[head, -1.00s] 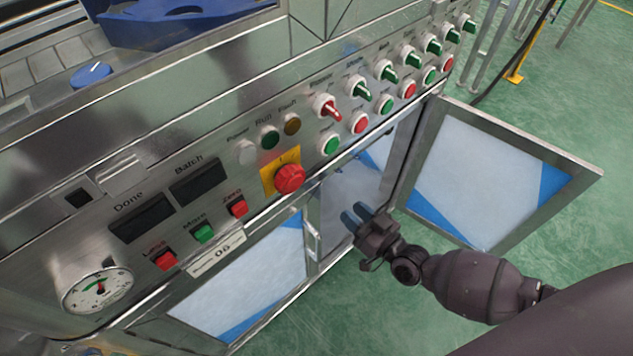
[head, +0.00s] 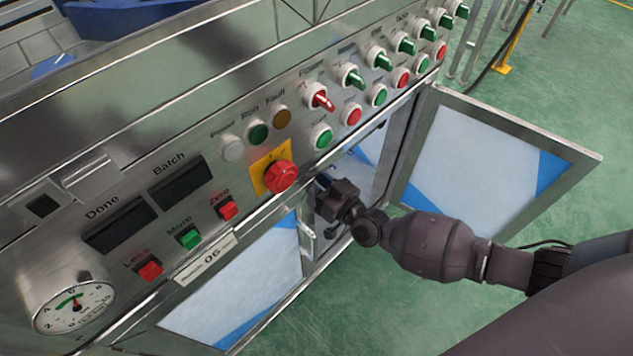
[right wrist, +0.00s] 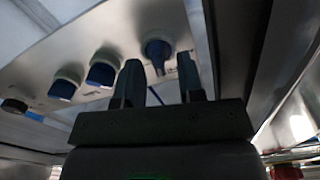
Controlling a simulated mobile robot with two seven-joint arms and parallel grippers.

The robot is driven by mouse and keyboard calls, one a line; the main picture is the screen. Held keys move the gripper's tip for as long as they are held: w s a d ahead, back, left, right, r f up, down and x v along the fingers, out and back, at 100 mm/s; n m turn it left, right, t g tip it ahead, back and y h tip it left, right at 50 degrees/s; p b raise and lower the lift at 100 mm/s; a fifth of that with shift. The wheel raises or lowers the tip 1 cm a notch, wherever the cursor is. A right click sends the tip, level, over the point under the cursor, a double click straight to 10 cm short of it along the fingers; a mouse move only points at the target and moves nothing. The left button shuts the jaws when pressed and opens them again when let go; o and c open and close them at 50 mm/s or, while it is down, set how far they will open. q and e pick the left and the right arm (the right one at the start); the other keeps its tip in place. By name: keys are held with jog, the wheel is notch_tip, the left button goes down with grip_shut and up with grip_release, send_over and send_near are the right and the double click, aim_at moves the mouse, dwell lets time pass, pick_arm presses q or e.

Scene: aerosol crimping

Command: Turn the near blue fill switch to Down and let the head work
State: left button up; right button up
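The right wrist view shows a pale panel with a row of blue switches. The blue switch nearest my gripper (right wrist: 157,50) has a round base and a protruding handle. Two more blue switches, (right wrist: 104,70) and (right wrist: 66,84), sit to its left. My right gripper (right wrist: 160,88) is open, its two dark fingers apart and empty. The switch shows beyond the gap between the fingertips; I cannot tell if they touch it. In the head view my right gripper (head: 325,184) is at the open cabinet under the control panel, its fingertips mostly hidden. My left gripper is not in view.
The control panel (head: 130,170) carries a red emergency button (head: 281,176), several green and red buttons, and a gauge (head: 74,302). Another door (head: 240,290) is to the left. Green floor is clear below.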

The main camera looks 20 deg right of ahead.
grip_shut()
jog(key=shift+m, duration=0.3)
pick_arm(q)
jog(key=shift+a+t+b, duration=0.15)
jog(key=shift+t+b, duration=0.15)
jog(key=shift+b, duration=0.35)
pick_arm(e)
jog(key=shift+d+f+m, duration=0.1)
jog(key=shift+m, duration=1.35)
jog(key=shift+d+f+m, duration=0.1)
jog(key=shift+m, duration=1.35)
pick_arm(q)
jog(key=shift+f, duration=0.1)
pick_arm(e)
grip_release()
